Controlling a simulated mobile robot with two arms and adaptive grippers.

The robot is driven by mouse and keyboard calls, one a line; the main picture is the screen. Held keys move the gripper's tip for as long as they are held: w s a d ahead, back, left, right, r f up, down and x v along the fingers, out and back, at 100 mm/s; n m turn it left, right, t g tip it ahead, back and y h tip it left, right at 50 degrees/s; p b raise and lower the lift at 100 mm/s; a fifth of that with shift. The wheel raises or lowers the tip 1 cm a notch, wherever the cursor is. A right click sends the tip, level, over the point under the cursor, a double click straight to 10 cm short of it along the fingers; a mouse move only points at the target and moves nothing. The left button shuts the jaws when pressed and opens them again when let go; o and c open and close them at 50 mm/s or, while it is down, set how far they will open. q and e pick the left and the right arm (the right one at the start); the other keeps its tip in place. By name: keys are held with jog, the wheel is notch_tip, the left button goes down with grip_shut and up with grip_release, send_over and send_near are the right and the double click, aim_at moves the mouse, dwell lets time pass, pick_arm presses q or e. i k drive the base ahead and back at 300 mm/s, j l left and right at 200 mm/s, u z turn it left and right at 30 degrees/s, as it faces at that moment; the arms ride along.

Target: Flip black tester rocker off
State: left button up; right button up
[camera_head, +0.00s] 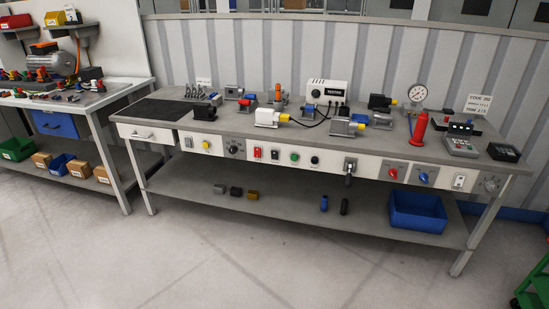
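A long grey workbench (300,138) with a white front panel stands in the middle of the head view. On that panel, left of centre, a small dark rocker-like switch (275,154) sits between a red switch (257,153) and a green button (294,157). It may be the black tester rocker; its on or off position is too small to tell. A white box marked TESTER (327,90) stands at the back of the benchtop, with a dark cable in front of it. Neither of my grippers is in view.
The panel also carries a black knob (234,148), a black button (314,160), a red knob (392,172) and a blue knob (424,178). A blue bin (418,212) sits on the lower shelf. A second bench (95,100) stands left. The floor (230,255) in front is clear.

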aim_at(273, 153)
jog(key=i+z, duration=0.2)
jog(key=i, duration=0.55)
jog(key=i+j+z, duration=0.25)
jog(key=i, duration=0.45)
jog(key=l, duration=0.1)
